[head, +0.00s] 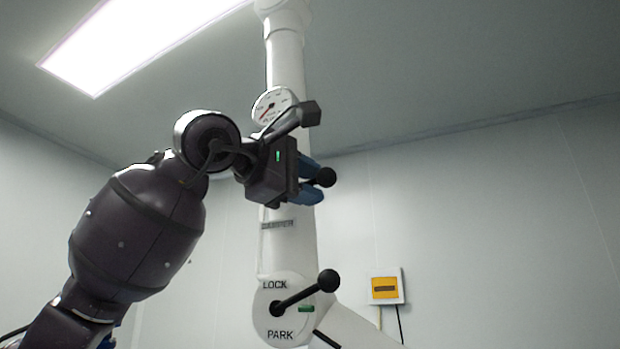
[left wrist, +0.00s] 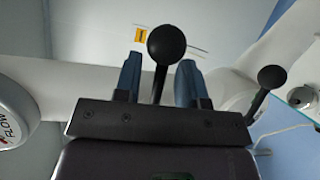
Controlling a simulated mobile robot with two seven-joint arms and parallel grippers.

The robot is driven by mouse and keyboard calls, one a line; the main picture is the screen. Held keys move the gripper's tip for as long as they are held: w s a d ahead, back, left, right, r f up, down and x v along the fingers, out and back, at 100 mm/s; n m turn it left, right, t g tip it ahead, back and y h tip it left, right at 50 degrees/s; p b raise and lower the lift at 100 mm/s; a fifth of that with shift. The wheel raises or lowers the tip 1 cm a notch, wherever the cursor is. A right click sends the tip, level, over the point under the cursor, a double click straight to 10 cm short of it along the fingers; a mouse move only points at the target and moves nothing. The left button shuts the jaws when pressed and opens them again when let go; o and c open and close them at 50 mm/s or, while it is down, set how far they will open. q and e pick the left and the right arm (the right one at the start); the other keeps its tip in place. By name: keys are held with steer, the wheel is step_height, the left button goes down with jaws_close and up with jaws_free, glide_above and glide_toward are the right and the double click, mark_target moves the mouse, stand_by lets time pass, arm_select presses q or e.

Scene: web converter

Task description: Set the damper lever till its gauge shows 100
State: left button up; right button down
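The damper lever's black ball knob (head: 326,177) sticks out from the white column, above a small label that seems to read DAMPER (head: 278,224). My left gripper (head: 312,183) is at this lever, its blue fingers around it. In the left wrist view the knob (left wrist: 166,45) and its stem stand between the two open fingers (left wrist: 160,82), with gaps showing on both sides. The round white gauge (head: 271,104) is above the gripper, partly covered by my arm. Its red needle points to the lower left; its numbers are too small to read. Its side, marked FLOW, shows in the left wrist view (left wrist: 14,118).
Below, a second black-knobbed lever (head: 308,292) sits on a round plate marked LOCK and PARK, with a green mark. It also shows in the left wrist view (left wrist: 270,79). A yellow-and-white box (head: 385,288) hangs on the wall at right.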

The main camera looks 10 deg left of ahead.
arm_select(q)
steer(key=shift+w+d, duration=0.15)
steer(key=shift+w, duration=0.1)
arm_select(e)
steer(key=shift+w+r, duration=0.1)
steer(key=shift+w, duration=0.1)
arm_select(q)
steer(key=shift+c, duration=0.5)
arm_select(e)
steer(key=shift+w+r, duration=0.1)
steer(key=shift+w, duration=0.05)
arm_select(q)
steer(key=shift+w+f, duration=0.1)
jaws_close()
arm_select(e)
steer(key=shift+w, duration=0.15)
